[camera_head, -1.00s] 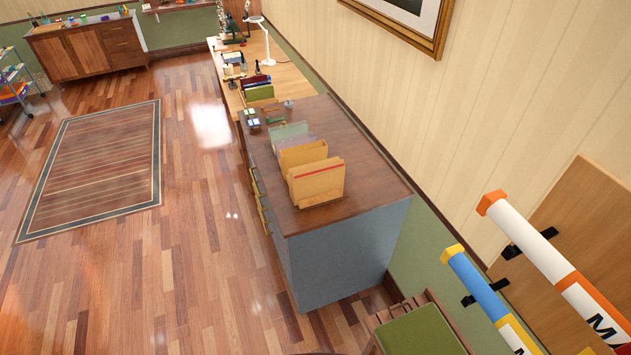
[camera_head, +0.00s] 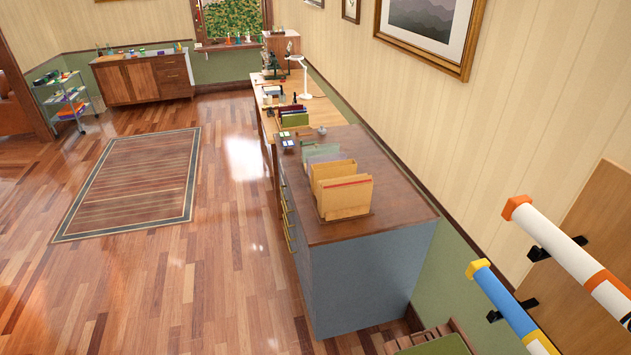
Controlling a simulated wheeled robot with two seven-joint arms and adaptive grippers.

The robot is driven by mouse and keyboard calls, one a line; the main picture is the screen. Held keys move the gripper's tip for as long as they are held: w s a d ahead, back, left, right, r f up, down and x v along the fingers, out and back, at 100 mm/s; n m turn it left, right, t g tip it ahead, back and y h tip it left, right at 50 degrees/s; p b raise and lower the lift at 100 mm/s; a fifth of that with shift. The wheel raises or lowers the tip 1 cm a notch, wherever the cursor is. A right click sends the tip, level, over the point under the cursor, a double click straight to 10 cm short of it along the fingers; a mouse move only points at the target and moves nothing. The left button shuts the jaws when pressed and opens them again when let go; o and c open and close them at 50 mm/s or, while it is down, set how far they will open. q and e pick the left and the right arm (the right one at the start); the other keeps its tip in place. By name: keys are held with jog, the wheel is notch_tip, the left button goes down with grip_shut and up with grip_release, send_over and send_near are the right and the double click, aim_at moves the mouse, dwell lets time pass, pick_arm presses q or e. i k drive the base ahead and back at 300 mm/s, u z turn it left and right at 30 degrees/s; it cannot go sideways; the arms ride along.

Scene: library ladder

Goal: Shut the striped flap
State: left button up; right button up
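I see no striped flap that I can make out in the head view. The nearest furniture is a grey-blue cabinet (camera_head: 368,277) with a dark wooden top and handles along its left side. A file holder with tan folders (camera_head: 345,196) stands on it, and the front folder has a red stripe along its upper edge. Neither of my grippers is in view.
A wooden desk (camera_head: 318,104) with a white lamp (camera_head: 303,75) adjoins the cabinet. A rug (camera_head: 135,186) lies on open floor at left. Wall-mounted tubes (camera_head: 568,247) and a green-seated chair (camera_head: 437,345) are at lower right. A sideboard (camera_head: 143,78) stands far back.

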aim_at(326, 185)
jog(key=u, duration=0.75)
jog(key=i, duration=5.55)
jog(key=z, duration=3.85)
